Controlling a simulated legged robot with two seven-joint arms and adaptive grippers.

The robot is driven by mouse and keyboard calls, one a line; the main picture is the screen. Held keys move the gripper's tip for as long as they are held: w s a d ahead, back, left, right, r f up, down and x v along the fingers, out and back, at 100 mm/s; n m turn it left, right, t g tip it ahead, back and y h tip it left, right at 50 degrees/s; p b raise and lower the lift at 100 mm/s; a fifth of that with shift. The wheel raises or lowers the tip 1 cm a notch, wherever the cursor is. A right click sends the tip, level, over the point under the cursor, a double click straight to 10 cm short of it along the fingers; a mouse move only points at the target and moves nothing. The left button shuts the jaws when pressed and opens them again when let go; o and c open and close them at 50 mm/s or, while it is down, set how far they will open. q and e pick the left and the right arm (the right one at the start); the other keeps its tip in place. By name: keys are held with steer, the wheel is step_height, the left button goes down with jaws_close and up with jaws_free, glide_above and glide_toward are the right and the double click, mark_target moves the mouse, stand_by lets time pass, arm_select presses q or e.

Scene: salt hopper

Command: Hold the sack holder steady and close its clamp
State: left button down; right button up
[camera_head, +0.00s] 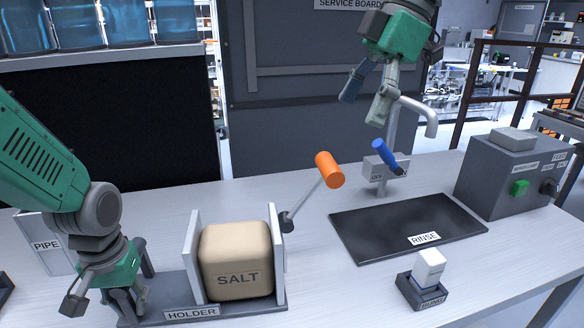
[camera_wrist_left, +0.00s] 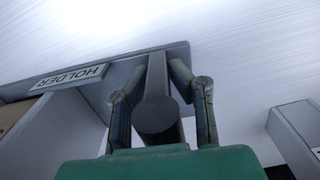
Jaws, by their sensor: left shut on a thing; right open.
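The holder (camera_head: 160,313) is a grey base with two upright plates and stands on the table at the lower left. A tan sack marked SALT (camera_head: 236,262) sits between the plates. The clamp lever with an orange grip (camera_head: 329,169) rises from the right plate, tilted up and to the right. My left gripper (camera_head: 108,300) is at the holder's left end. In the left wrist view its fingers are shut around a dark upright post (camera_wrist_left: 157,118) on the base. My right gripper (camera_head: 363,108) is open and empty in the air, above and right of the orange grip.
A tap with a blue handle (camera_head: 384,151) stands below my right gripper, behind the dark RINSE mat (camera_head: 400,225). A small block in a dark tray (camera_head: 429,290) is at the front right. A grey control box (camera_head: 500,180) is at the far right.

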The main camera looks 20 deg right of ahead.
mark_target(333, 161)
arm_select(q)
steer(key=shift+s+f, duration=0.15)
steer(key=shift+f, duration=0.05)
arm_select(e)
steer(key=x, duration=1.1)
steer(key=shift+f, duration=0.3)
steer(key=c, duration=1.7)
steer(key=d+f+y, duration=0.1)
steer(key=f+y, duration=0.1)
steer(key=d+f+y, duration=0.3)
steer(key=f+y, duration=0.1)
steer(key=y, duration=0.1)
steer(key=shift+s+d+t, duration=0.2)
steer(key=shift+s+t, duration=0.05)
steer(key=shift+t, duration=0.15)
steer(key=shift+d+f+y, duration=0.2)
steer(key=shift+f+y, duration=0.1)
steer(key=shift+f, duration=0.45)
steer(key=shift+s+f, duration=0.1)
steer(key=shift+f, duration=1.8)
